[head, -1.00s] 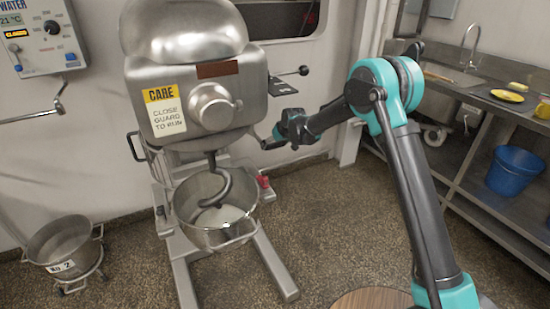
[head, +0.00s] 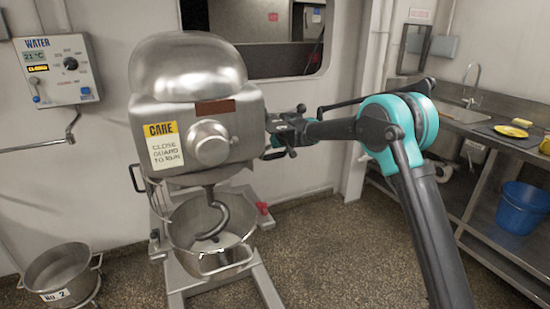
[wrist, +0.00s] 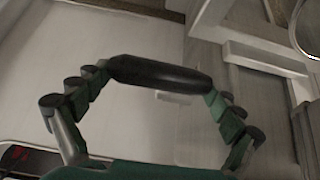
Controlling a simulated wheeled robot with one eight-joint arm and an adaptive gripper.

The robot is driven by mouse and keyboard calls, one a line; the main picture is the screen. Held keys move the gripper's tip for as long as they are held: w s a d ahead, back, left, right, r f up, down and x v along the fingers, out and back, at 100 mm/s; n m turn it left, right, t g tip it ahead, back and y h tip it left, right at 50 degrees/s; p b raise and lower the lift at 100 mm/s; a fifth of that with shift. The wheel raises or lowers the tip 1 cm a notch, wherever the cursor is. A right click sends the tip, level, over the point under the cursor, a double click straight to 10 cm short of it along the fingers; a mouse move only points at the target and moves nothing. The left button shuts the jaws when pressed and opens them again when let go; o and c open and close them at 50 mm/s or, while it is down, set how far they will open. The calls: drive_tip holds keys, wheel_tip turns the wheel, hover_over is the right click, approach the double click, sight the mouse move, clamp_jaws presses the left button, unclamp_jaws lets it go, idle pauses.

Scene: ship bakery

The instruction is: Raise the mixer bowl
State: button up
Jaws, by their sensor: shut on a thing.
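The steel mixer bowl (head: 222,268) hangs in the floor mixer (head: 215,115), with the dough hook (head: 220,205) reaching down into it. Pale stuff lies in the bowl. My gripper (head: 280,132) is at the right side of the mixer head, just below a lever with a black knob (head: 301,107). In the wrist view my gripper (wrist: 160,78) has its two fingers at the ends of a black rounded handle (wrist: 160,73), shut on it. The handle's joint to the mixer is hidden.
A second bowl (head: 62,278) stands on the floor at lower left. A water panel (head: 60,70) with a bent pipe is on the left wall. A steel counter (head: 490,140) with a blue bucket (head: 522,207) below is at right. Floor between is clear.

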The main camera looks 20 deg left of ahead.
drive_tip(key=shift+w, duration=0.1)
drive_tip(key=o, duration=1.3)
drive_tip(key=shift+o, duration=0.2)
drive_tip(key=shift+d+r, duration=0.15)
drive_tip(key=shift+r, duration=0.1)
drive_tip(key=s+d, duration=0.8)
drive_tip(key=d, duration=0.1)
drive_tip(key=shift+s+d+r, duration=0.15)
drive_tip(key=shift+d+r, duration=0.05)
